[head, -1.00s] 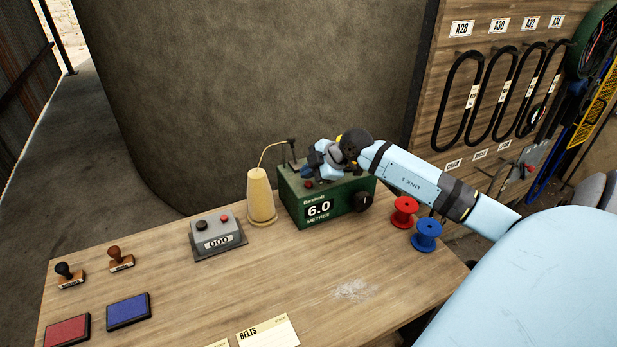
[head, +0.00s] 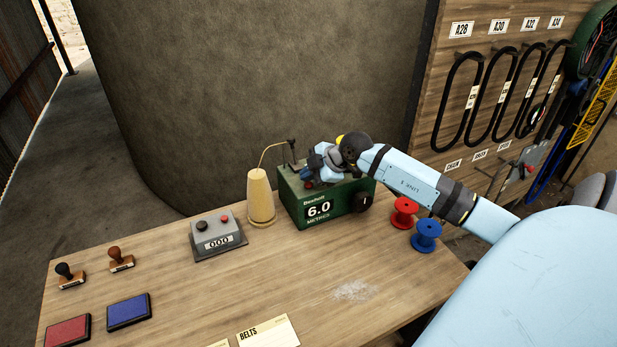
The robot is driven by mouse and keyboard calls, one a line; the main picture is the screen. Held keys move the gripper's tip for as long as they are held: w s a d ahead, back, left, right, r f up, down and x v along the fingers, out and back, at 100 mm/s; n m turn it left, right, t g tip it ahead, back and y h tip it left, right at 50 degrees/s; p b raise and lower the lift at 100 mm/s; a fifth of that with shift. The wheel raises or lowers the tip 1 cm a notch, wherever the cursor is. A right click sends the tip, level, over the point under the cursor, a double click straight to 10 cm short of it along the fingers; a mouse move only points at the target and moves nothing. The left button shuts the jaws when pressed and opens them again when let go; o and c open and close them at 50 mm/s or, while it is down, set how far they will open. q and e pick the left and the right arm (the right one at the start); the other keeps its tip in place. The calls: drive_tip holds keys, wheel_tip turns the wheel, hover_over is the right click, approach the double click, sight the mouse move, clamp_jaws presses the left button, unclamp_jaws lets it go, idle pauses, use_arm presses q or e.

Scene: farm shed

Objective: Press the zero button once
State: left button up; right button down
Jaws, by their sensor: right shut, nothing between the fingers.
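The green measuring box (head: 340,205) stands at the back of the table and its display reads 6.0 METRES. A dark knob (head: 363,202) is on its front. My right gripper (head: 310,175) is shut and empty, pointing down at the left part of the box's top. A small red button on that top is now mostly hidden by the fingertips; I cannot tell whether they touch it. A grey counter box (head: 215,232) reading 000 stands to the left, with a dark button (head: 202,227) and a red button (head: 225,218) on top. My left gripper is not in view.
A cream thread cone (head: 260,195) stands just left of the green box. Red (head: 404,212) and blue (head: 427,235) spools stand to its right, under my right arm. Stamps (head: 121,259) and ink pads (head: 128,312) lie at the left. The table's middle is mostly clear.

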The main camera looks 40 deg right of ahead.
sight(309, 185)
drive_tip(key=shift+f, duration=0.6)
idle(0.7)
drive_tip(key=shift+r, duration=0.1)
drive_tip(key=shift+r+p, duration=0.8)
drive_tip(key=shift+p, duration=0.2)
drive_tip(key=shift+r+p, duration=0.3)
wheel_tip(309, 185, up, 4)
drive_tip(key=p, duration=0.4)
drive_tip(key=shift+r, duration=0.1)
drive_tip(key=shift+r+p, duration=0.15)
drive_tip(key=shift+p, duration=0.15)
